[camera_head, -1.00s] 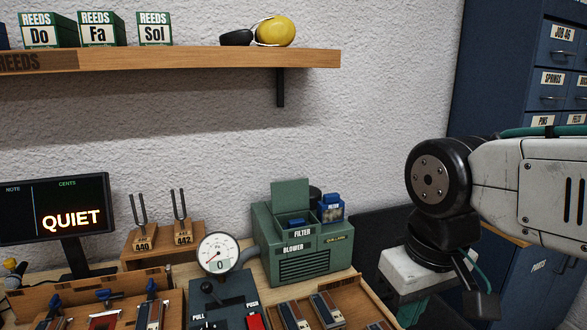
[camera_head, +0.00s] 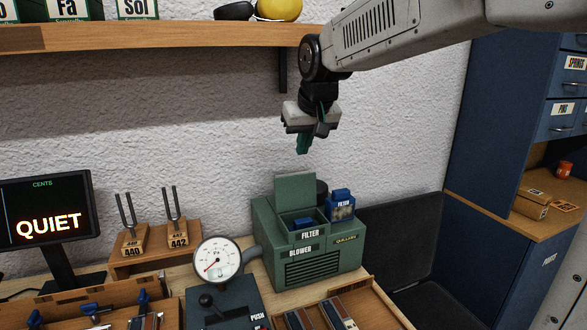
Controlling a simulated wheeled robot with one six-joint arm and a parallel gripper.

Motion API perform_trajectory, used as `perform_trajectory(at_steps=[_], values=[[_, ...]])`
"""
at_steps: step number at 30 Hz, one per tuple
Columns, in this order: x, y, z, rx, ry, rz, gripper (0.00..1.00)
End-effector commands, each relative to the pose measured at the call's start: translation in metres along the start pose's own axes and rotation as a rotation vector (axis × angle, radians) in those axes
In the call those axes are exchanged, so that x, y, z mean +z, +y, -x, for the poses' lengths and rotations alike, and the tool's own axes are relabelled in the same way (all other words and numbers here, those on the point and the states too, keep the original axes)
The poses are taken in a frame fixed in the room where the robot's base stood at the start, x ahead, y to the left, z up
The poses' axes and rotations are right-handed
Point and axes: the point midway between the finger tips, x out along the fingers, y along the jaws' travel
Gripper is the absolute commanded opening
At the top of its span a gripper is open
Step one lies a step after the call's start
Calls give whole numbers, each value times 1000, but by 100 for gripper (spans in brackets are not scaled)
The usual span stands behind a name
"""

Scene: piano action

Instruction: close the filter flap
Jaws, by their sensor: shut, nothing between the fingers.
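The green blower box (camera_head: 310,258) stands at the back of the bench against the wall. Its filter flap (camera_head: 296,203) is a green plate standing upright at the rear of the opening on top, so the flap is open. A blue filter (camera_head: 302,224) sits inside the opening, above the FILTER label. My gripper (camera_head: 303,146) points down in the air above and behind the flap, close to the wall. Its green fingers are together and hold nothing. It does not touch the flap.
A second blue filter cartridge (camera_head: 341,205) stands on the box's right, beside a dark round part. A pressure gauge (camera_head: 217,261) is in front at left, tuning forks (camera_head: 177,222) farther left. A wooden shelf (camera_head: 180,39) runs along the wall near my arm. A blue cabinet stands right.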

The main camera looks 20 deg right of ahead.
Motion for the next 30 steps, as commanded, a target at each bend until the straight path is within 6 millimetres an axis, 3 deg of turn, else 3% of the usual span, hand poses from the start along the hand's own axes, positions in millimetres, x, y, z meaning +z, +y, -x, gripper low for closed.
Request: perform_trajectory(at_steps=[3,6,11,24,30], values=[[-26,-3,-11,-2,29,2,0],[-36,-4,-16,-3,42,2,0],[-38,-6,-33,-4,42,4,0],[-40,-6,-116,-3,41,4,0],[-19,-6,-98,-4,45,4,0]])
